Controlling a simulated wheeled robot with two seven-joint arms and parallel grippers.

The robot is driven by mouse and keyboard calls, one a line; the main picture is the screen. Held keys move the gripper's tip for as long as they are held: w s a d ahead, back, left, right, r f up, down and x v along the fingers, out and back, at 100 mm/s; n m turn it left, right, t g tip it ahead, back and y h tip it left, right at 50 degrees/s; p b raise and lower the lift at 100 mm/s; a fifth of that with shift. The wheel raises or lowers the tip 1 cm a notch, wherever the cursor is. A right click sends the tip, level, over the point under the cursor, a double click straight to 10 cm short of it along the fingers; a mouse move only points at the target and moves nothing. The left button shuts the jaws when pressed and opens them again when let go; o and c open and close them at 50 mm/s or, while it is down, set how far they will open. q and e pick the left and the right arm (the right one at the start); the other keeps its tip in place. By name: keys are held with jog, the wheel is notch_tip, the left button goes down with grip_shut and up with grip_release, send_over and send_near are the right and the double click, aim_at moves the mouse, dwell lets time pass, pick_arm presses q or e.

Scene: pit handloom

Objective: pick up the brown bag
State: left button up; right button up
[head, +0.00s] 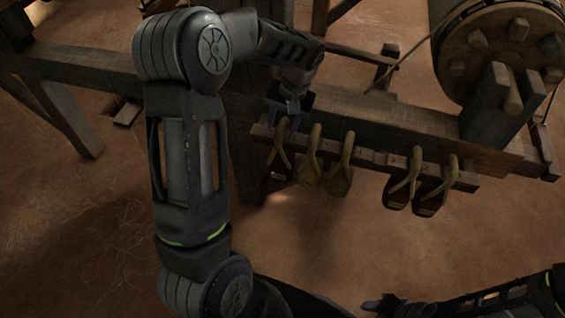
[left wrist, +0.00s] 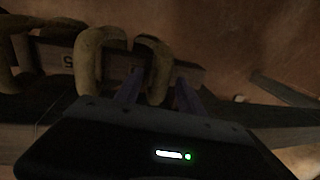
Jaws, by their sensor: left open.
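Several small bags hang by looped straps from a wooden rail. The leftmost, a brown bag (head: 280,160), hangs just below my left gripper (head: 291,112). In the left wrist view, my left gripper (left wrist: 158,92) is open, its two purple fingers standing either side of a tan strap loop (left wrist: 157,62). The fingers look apart from the loop, though the dim light hides exact contact. The bag body is hidden in that view. My right gripper (head: 385,303) is low at the bottom right, far from the bags; its jaw opening is unclear.
Two olive-toned bags (head: 310,168) hang close to the right, then two darker bags (head: 400,190). The rail (head: 375,158) runs along the loom's thick beam (head: 400,118). A large wooden drum (head: 500,45) stands at the upper right. The floor in front is clear.

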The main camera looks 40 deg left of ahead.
pick_arm(q)
grip_shut()
dwell(0.4)
dwell(0.9)
